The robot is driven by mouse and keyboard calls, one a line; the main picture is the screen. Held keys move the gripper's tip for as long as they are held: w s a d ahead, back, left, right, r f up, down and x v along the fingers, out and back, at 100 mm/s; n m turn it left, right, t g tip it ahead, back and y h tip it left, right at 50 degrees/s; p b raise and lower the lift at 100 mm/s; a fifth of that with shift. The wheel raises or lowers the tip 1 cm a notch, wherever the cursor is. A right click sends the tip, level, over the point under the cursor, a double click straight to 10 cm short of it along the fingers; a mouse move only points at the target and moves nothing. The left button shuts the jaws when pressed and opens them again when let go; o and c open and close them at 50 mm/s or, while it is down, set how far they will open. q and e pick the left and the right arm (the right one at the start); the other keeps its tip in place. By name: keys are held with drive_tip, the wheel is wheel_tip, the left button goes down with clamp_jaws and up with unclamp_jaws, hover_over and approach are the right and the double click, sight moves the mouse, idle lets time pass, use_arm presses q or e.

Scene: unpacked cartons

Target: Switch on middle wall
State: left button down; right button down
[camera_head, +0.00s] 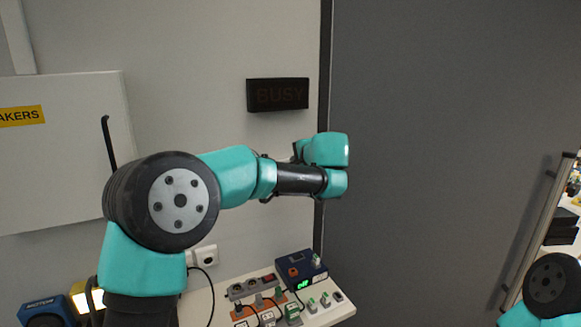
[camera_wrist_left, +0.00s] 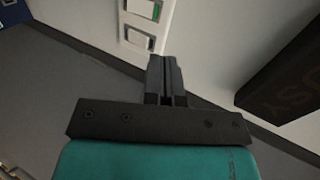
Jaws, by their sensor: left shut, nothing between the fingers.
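A white wall switch panel (camera_wrist_left: 168,20) shows at the top of the left wrist view. An upper rocker (camera_wrist_left: 142,9) has a green strip at its side, and a lower rocker (camera_wrist_left: 136,38) sits nearer my fingers. The panel is cut off by the frame, so I cannot tell which rocker is the middle one. My left gripper (camera_wrist_left: 164,62) is shut and empty, its tips just below the lower rocker; contact is unclear. In the head view my left wrist hides the panel and the fingertips. Only a joint of my right arm shows at the lower right; its gripper is out of view.
A dark, unlit BUSY sign (camera_head: 278,95) hangs on the wall above my left wrist and also shows in the left wrist view (camera_wrist_left: 285,85). A grey door (camera_head: 440,120) is to the right. A bench (camera_head: 335,311) with electrical devices stands below.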

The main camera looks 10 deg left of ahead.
use_arm(q)
drive_tip(key=v, duration=0.2)
drive_tip(key=shift+s+d+r, duration=0.1)
drive_tip(key=shift+r, duration=0.3)
